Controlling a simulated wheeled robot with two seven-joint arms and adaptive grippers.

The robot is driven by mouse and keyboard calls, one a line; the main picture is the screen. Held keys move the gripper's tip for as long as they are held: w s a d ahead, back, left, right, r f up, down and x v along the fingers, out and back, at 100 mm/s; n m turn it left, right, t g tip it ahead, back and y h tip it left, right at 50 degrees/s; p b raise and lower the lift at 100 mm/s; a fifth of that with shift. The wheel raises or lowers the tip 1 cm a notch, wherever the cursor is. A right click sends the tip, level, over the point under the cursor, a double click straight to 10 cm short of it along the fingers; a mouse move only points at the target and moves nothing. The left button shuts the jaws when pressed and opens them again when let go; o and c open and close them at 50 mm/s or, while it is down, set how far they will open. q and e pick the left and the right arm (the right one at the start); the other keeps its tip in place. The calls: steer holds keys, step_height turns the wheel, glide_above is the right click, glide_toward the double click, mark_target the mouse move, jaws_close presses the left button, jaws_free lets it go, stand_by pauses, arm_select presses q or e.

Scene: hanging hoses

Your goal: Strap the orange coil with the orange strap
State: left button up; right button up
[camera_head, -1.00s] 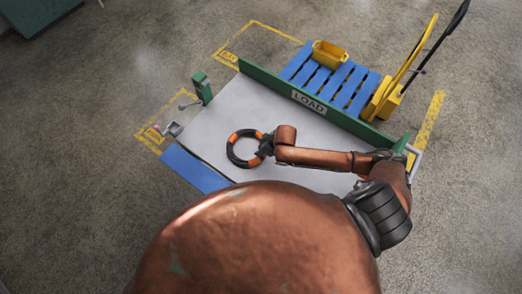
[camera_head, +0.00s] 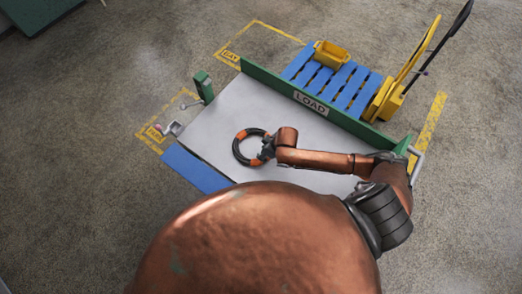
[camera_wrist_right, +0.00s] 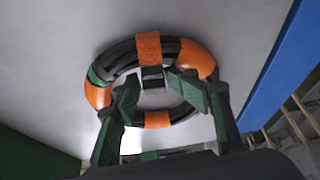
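The coil (camera_head: 236,153) is a black ring with several orange bands, above or on the grey loading surface; I cannot tell which. My right gripper (camera_head: 266,150) is at its right side. In the right wrist view the coil (camera_wrist_right: 185,56) lies beyond and around the fingers of my right gripper (camera_wrist_right: 155,80). An orange band (camera_wrist_right: 150,47) is at the top with a small dark block (camera_wrist_right: 152,73) below it, between the fingertips. Contact with that block is unclear. Which band is the orange strap is unclear. My left gripper is out of view.
A green rail with a LOAD sign (camera_head: 310,103) runs behind the grey surface (camera_head: 222,128). Behind it are a blue pallet (camera_head: 345,88), a yellow bin (camera_head: 331,54) and a yellow trolley (camera_head: 385,100). A green post (camera_head: 203,87) stands at the left. The surface left of the coil is clear.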

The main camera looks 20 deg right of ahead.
steer(key=shift+s+d+f+g, duration=0.3)
steer(key=shift+s+d+f, duration=0.3)
steer(key=shift+s+f, duration=0.1)
steer(key=v, duration=1.2)
steer(key=shift+a+r, duration=0.25)
steer(key=shift+a, duration=0.15)
steer(key=shift+w, duration=0.1)
